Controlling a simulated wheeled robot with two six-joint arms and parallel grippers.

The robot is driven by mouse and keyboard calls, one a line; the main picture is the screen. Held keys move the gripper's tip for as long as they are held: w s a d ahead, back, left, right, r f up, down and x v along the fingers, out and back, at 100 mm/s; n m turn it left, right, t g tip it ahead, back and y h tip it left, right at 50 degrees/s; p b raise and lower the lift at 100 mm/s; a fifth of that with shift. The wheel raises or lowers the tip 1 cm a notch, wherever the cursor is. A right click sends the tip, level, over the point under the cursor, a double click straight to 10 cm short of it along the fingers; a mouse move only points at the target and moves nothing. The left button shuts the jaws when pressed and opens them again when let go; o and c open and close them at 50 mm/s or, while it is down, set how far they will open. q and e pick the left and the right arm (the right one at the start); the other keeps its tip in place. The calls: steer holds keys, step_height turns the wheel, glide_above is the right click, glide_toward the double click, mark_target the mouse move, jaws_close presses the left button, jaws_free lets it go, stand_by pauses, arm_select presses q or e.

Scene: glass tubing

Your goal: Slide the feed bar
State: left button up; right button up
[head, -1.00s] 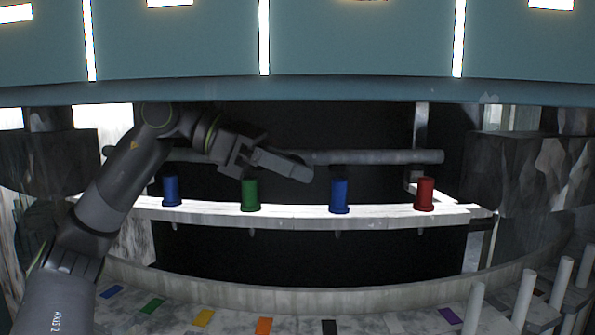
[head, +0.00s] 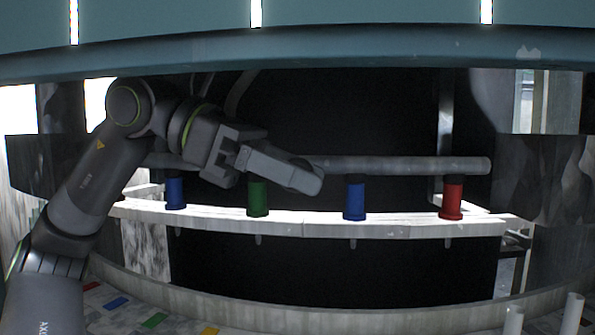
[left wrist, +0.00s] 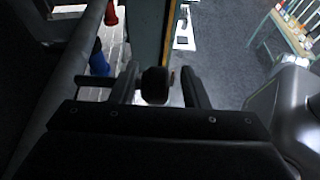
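The feed bar, seemingly the long grey horizontal bar (head: 410,166), runs above a pale shelf. My left gripper (head: 308,180) crosses in front of it in the head view, fingers pointing right. In the left wrist view, my left gripper (left wrist: 158,88) has its fingers apart. A dark rounded block (left wrist: 155,84) shows between them, with a visible gap on its right. I cannot tell whether the block belongs to the bar or is touched. The grey bar (left wrist: 72,75) runs along the left of that view. My right gripper is in neither view.
Below the bar, the shelf (head: 280,223) bears two blue cups (head: 175,192) (head: 354,200), a green cup (head: 258,198) and a red cup (head: 451,201). A curved low wall (head: 330,318) lies in front. A teal overhead band (head: 350,40) spans the top.

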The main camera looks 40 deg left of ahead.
arm_select(q)
steer(key=shift+o, duration=0.2)
steer(key=shift+w, duration=0.1)
steer(key=shift+s+a+b, duration=0.2)
steer(key=shift+a+b, duration=0.15)
steer(key=shift+a, duration=0.05)
steer(key=b+v, duration=0.2)
steer(key=v, duration=1.4)
steer(key=shift+s+r, duration=0.3)
steer(key=shift+s, duration=0.05)
